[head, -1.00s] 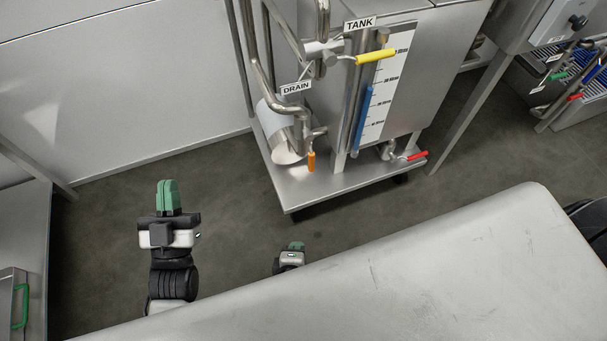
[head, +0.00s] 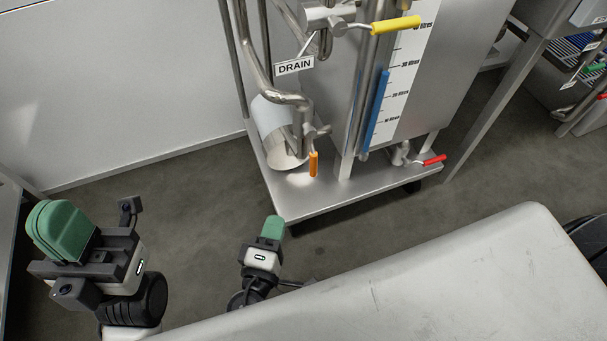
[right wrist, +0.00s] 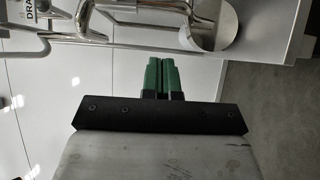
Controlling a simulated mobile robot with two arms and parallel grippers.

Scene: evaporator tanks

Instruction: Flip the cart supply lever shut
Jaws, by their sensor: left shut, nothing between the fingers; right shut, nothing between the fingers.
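The cart in the head view carries several levers: a yellow lever (head: 396,25) at the top, an orange lever (head: 313,164) hanging down, a long blue handle (head: 376,111) standing nearly upright, and a red lever (head: 434,160) low at the right. No label reading cart supply is visible, so I cannot tell which lever it is. My left gripper (head: 60,230) is shut and empty at the lower left, well apart from the cart. My right gripper (head: 272,227) is shut and empty, in front of the cart's near left corner. Its closed green fingers (right wrist: 160,76) show in the right wrist view.
The cart's shelf (head: 325,198) stands low over the dark floor (head: 175,225). A DRAIN label (head: 295,66) hangs by bent pipes and a cylinder (head: 280,130). A metal stand leg (head: 497,95) rises right of the cart. A pale wall is behind at left.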

